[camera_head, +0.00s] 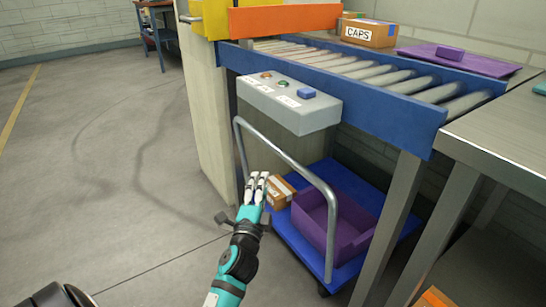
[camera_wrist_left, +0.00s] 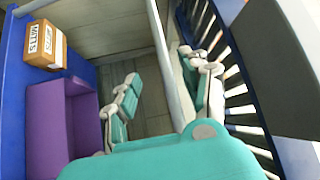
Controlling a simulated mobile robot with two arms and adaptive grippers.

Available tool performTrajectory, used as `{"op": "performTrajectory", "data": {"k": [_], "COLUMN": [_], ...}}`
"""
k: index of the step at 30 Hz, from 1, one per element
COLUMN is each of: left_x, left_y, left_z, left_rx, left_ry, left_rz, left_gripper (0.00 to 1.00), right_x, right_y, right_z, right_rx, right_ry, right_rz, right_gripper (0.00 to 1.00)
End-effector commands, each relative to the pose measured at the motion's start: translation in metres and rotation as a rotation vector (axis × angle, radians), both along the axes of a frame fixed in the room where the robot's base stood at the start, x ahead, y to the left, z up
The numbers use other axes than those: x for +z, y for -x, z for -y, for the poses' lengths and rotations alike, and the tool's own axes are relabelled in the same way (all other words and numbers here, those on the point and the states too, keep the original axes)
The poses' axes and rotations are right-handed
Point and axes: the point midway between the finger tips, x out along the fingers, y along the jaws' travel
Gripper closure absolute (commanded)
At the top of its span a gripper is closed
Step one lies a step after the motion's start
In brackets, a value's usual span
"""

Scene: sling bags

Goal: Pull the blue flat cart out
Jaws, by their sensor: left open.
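The blue flat cart (camera_head: 290,236) stands on the floor under the roller conveyor. Its grey tubular handle (camera_head: 312,178) rises at the near side. A purple bin (camera_head: 352,222) and a small cardboard box (camera_head: 281,193) sit on its deck. My left gripper (camera_head: 258,176) is open at the handle's left upright. In the left wrist view the grey handle bar (camera_wrist_left: 165,50) runs between the spread fingers of the gripper (camera_wrist_left: 160,68); I cannot tell whether they touch it. The purple bin (camera_wrist_left: 68,125) and box (camera_wrist_left: 45,45) show there too. My right gripper is out of view.
The conveyor (camera_head: 350,95) with a grey button box (camera_head: 290,105) overhangs the cart. A beige panel (camera_head: 208,110) stands left of it, and metal table legs (camera_head: 385,235) stand right. The floor (camera_head: 110,170) to the left is open.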

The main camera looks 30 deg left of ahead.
Motion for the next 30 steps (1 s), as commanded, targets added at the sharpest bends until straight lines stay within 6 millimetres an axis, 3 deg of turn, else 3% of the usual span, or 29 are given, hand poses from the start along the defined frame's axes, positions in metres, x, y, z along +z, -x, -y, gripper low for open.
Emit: {"op": "performTrajectory", "data": {"k": [18,24,30], "left_x": [0.016,0.020,0.023], "left_y": [-0.116,-0.142,-0.151], "left_z": [-0.049,-0.060,-0.064], "left_rx": [-0.001,-0.001,-0.002], "left_ry": [0.002,0.003,0.003], "left_rz": [0.000,-0.001,-0.001], "left_gripper": [0.54,0.54,0.54], "right_x": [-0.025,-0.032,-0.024], "right_y": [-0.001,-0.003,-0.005], "right_z": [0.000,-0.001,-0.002], "right_rx": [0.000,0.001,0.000], "right_ry": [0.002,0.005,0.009], "right_rz": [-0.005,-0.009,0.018], "right_gripper": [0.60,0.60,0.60]}}
